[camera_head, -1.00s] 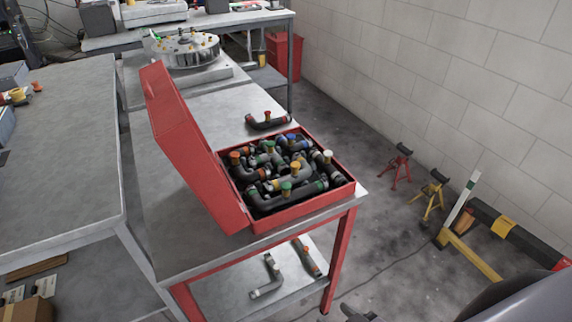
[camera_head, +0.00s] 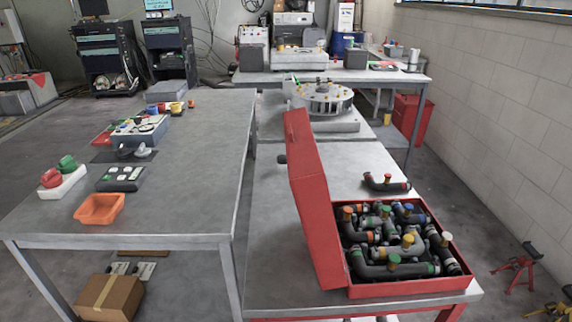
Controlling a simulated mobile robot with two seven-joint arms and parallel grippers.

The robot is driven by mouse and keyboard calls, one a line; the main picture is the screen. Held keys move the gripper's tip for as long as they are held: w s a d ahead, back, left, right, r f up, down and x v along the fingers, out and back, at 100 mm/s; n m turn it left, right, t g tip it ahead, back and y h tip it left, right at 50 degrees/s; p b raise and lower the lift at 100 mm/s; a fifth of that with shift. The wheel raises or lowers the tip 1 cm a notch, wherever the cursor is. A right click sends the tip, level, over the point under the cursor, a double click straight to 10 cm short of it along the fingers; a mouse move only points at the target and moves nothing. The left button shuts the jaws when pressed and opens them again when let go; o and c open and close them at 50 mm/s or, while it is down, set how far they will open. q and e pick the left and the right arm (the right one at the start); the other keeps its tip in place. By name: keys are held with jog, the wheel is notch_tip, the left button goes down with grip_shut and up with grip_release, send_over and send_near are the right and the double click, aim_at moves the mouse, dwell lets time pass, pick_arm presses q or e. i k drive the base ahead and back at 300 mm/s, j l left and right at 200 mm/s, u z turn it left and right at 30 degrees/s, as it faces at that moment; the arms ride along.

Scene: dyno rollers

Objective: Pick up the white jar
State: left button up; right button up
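I cannot make out a white jar for certain. A small pale upright item (camera_head: 414,57) stands at the right end of the far table, too small to tell whether it is a jar. Neither of my grippers is in view.
An open red case (camera_head: 312,205) full of black pipe fittings stands on the near right table (camera_head: 268,240). The left table (camera_head: 190,185) holds an orange tray (camera_head: 99,208), a black box (camera_head: 121,179) and coloured parts. A cardboard box (camera_head: 110,297) sits below. The left table's right side is clear.

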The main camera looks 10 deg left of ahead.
aim_at(281, 163)
jog(key=z, duration=1.95)
jog(key=i+z, duration=0.45)
jog(key=i, duration=0.55)
jog(key=i+l+u, duration=0.1)
jog(key=i+u, duration=0.2)
jog(key=i, duration=0.2)
jog(key=i+l+u, duration=0.25)
jog(key=i, duration=0.2)
jog(key=i+u, duration=0.35)
jog(key=i+j+u, duration=0.1)
jog(key=u, duration=0.25)
jog(key=i+l+u, duration=0.1)
jog(key=i+u, duration=0.25)
jog(key=i+j+u, duration=0.2)
jog(key=i+u, duration=0.65)
jog(key=i+j, duration=0.15)
jog(key=i, duration=0.4)
jog(key=i+j+z, duration=0.15)
jog(key=i, duration=0.4)
